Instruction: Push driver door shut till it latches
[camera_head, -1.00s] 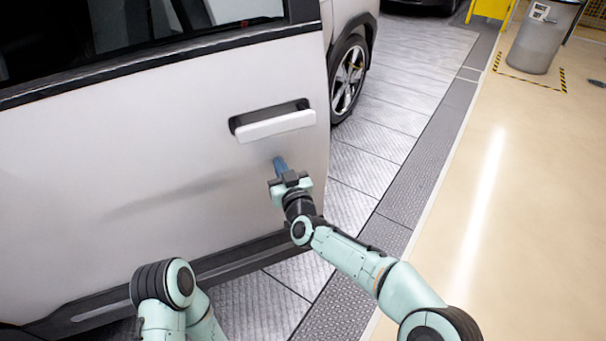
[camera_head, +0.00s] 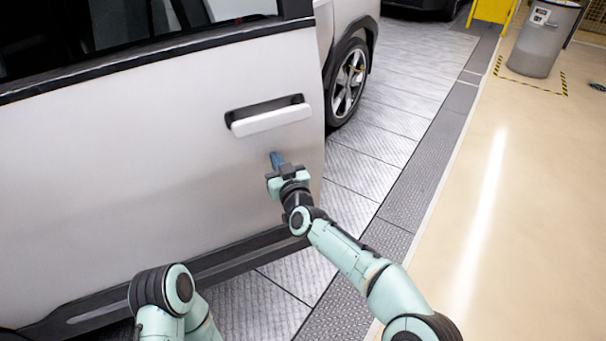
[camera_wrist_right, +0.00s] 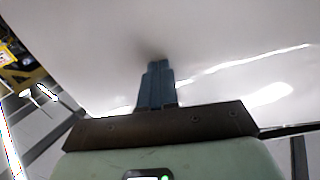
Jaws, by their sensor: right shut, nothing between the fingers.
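The driver door (camera_head: 150,150) is a pale silver panel filling the left of the head view. It stands ajar, with its rear edge apart from the car body behind it. Its handle (camera_head: 270,120) is a light bar in a dark recess near that edge. My right gripper (camera_head: 276,158) is shut and empty, its blue fingertips at the door skin just below the handle. In the right wrist view the shut fingers (camera_wrist_right: 157,85) point at the door surface (camera_wrist_right: 100,50) and seem to touch it. My left gripper is out of view; only part of my left arm shows.
The car's rear wheel (camera_head: 347,80) stands behind the door edge. Grey floor plates (camera_head: 380,140) run alongside the car, with clear beige floor (camera_head: 470,230) to the right. A grey bin (camera_head: 543,40) stands at the far right.

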